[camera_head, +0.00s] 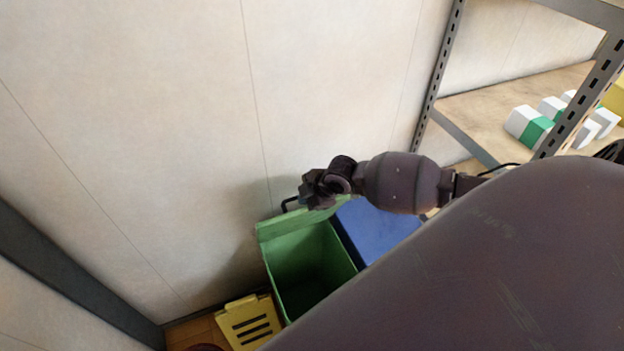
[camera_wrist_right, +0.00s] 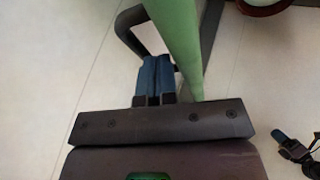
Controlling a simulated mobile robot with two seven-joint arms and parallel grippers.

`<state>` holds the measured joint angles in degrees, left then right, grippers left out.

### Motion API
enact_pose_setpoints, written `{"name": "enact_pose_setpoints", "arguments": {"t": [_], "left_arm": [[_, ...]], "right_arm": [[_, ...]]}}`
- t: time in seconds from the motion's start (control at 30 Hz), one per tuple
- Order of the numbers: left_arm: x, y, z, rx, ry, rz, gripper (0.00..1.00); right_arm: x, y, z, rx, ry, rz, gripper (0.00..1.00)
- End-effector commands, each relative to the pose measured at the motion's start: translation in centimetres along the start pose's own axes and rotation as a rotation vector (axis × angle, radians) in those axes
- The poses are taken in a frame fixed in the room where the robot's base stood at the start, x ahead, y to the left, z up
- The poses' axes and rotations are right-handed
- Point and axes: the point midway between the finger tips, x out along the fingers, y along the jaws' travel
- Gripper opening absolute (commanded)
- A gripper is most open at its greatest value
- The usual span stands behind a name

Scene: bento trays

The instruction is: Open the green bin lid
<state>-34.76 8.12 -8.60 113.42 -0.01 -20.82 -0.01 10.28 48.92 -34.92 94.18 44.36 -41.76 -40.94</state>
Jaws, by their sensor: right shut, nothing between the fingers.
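The green bin (camera_head: 308,268) stands at the wall with its top uncovered, and I see into its dark inside. Its green lid (camera_head: 280,224) is swung up at the rear, close to the wall. A black handle (camera_head: 289,203) sticks out from the lid. My right gripper (camera_head: 309,191) is at the raised lid's upper edge, beside the handle. In the right wrist view the gripper (camera_wrist_right: 154,62) is shut and empty, its blue fingers next to the handle (camera_wrist_right: 130,28) and the lid (camera_wrist_right: 178,40).
A blue bin (camera_head: 380,232) stands right beside the green one. A yellow slotted panel (camera_head: 249,322) is at its left. A metal shelf (camera_head: 480,105) with white and green boxes (camera_head: 530,125) rises at the right. The wall (camera_head: 150,130) is close behind.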

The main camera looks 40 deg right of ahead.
Motion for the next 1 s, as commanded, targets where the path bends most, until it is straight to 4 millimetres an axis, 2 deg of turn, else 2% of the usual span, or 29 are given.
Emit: {"name": "enact_pose_setpoints", "arguments": {"t": [0.5,0.57,0.83,1.0], "left_arm": [[0.1,0.0,0.1,0.0,0.0,0.0,0.0],[0.1,0.0,0.2,0.0,0.0,0.0,0.0],[1.0,0.2,1.4,0.0,0.0,0.001,0.0],[1.6,0.3,2.1,0.001,0.001,0.002,0.0]], "right_arm": [[0.5,0.5,-0.1,-0.002,0.0,0.003,0.0],[0.7,1.1,-0.1,-0.004,-0.001,0.003,0.0],[2.0,5.8,-0.4,-0.002,0.0,0.005,0.0],[2.6,7.7,-0.5,-0.002,-0.001,0.002,0.0]]}}
